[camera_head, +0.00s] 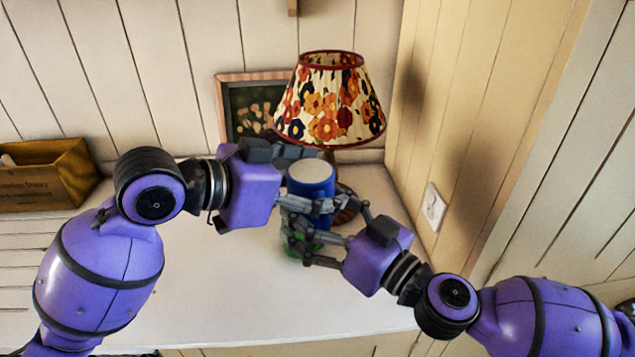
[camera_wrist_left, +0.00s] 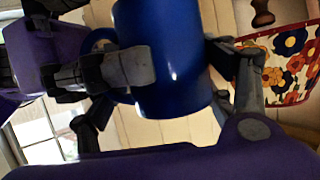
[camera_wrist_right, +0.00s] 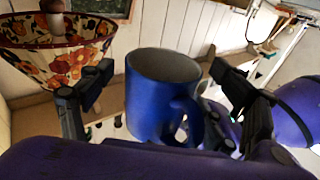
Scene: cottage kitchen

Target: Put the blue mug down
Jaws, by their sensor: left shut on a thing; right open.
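The blue mug (camera_head: 311,187) is up in front of the lamp, with a pale round end facing up in the head view. My left gripper (camera_wrist_left: 185,75) is shut on the mug's sides, one finger on each side. My right gripper (camera_wrist_right: 165,95) is open, its fingers spread on both sides of the mug; the mug's handle shows in the right wrist view. I cannot tell whether the right fingers touch it. Gripper fingers hide the mug's lower part in the head view.
A lamp with a flowered shade (camera_head: 330,103) stands close behind the mug, before a framed picture (camera_head: 250,110). A wooden box (camera_head: 45,175) is at the far left. Something green (camera_head: 293,252) shows below the grippers. The white counter (camera_head: 215,290) is clear at the front left.

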